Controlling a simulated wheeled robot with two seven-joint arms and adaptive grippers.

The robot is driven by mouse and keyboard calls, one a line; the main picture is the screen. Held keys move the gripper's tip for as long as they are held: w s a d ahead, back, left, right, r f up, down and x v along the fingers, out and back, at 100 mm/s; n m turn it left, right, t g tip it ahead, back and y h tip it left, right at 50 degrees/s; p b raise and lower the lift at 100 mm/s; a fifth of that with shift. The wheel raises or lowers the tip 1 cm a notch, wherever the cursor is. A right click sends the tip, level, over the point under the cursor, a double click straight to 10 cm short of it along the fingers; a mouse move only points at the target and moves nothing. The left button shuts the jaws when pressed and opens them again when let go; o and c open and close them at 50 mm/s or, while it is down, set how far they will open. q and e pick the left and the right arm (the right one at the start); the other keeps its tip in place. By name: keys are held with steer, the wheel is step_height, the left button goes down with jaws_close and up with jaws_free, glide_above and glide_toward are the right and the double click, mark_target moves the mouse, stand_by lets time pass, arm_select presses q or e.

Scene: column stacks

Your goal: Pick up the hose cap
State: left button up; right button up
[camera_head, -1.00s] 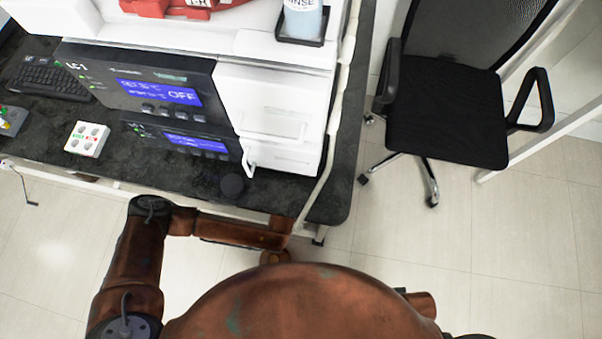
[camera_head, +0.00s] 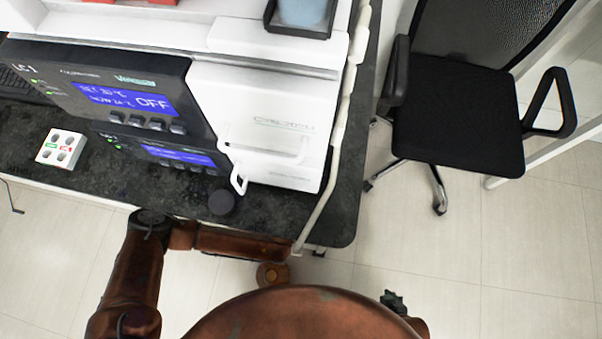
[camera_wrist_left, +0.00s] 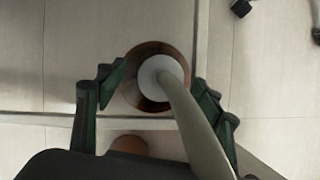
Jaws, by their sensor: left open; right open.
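A pale hose (camera_head: 318,211) runs down the right side of the white instrument and over the bench's front edge. In the left wrist view, the pale hose (camera_wrist_left: 195,120) ends in a round, pale end piece, which looks like the hose cap (camera_wrist_left: 160,73). My left gripper (camera_wrist_left: 160,80) is open, with one dark green finger on each side of the hose end. Whether they touch it I cannot tell. My right gripper (camera_head: 393,301) is open and low, right of my body, apart from the bench.
A dark round disc (camera_head: 222,202) lies on the black bench top (camera_head: 343,205) before the instrument (camera_head: 262,120). A small white block with several holes (camera_head: 61,148) stands at left. A black office chair (camera_head: 455,120) stands at right; the floor before it is clear.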

arm_select(q)
steer(key=shift+w, duration=0.1)
steer(key=shift+c, duration=0.6)
steer(key=c, duration=1.1)
